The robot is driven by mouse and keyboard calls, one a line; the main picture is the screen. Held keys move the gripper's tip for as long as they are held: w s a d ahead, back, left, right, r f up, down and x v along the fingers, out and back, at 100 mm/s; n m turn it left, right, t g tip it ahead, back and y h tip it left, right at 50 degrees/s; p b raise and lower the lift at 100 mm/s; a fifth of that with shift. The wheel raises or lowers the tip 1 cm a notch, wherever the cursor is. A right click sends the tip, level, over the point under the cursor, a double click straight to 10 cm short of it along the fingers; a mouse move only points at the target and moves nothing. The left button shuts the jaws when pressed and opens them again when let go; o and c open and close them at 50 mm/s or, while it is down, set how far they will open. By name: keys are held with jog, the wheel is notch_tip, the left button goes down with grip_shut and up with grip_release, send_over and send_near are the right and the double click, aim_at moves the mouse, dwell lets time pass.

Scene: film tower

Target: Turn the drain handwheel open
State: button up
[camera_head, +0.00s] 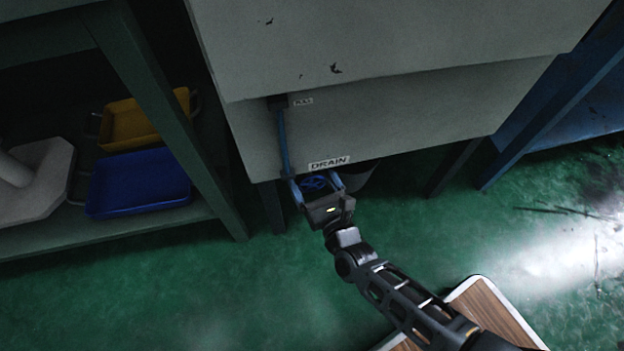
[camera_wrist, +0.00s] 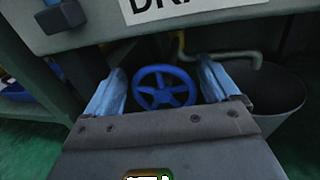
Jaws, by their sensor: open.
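The blue spoked drain handwheel (camera_head: 314,183) sits below the white DRAIN label (camera_head: 329,162) on the grey cabinet's lower edge. In the wrist view the handwheel (camera_wrist: 164,88) lies between and beyond my two blue fingers. My gripper (camera_head: 316,184) is open, with one finger to each side of the wheel. I cannot tell whether the fingertips reach the wheel's depth. The label (camera_wrist: 180,8) is partly cut off at the top there.
A grey bucket (camera_wrist: 275,92) stands under a pipe (camera_wrist: 222,56) to the right. A dark block (camera_head: 278,102) with a blue bar hangs on the cabinet front at left. A shelf with blue (camera_head: 138,182) and yellow (camera_head: 142,121) trays stands left. Green floor is open at right.

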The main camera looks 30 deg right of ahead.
jog(key=shift+w, duration=0.25)
jog(key=c, duration=0.7)
jog(key=shift+c, duration=0.2)
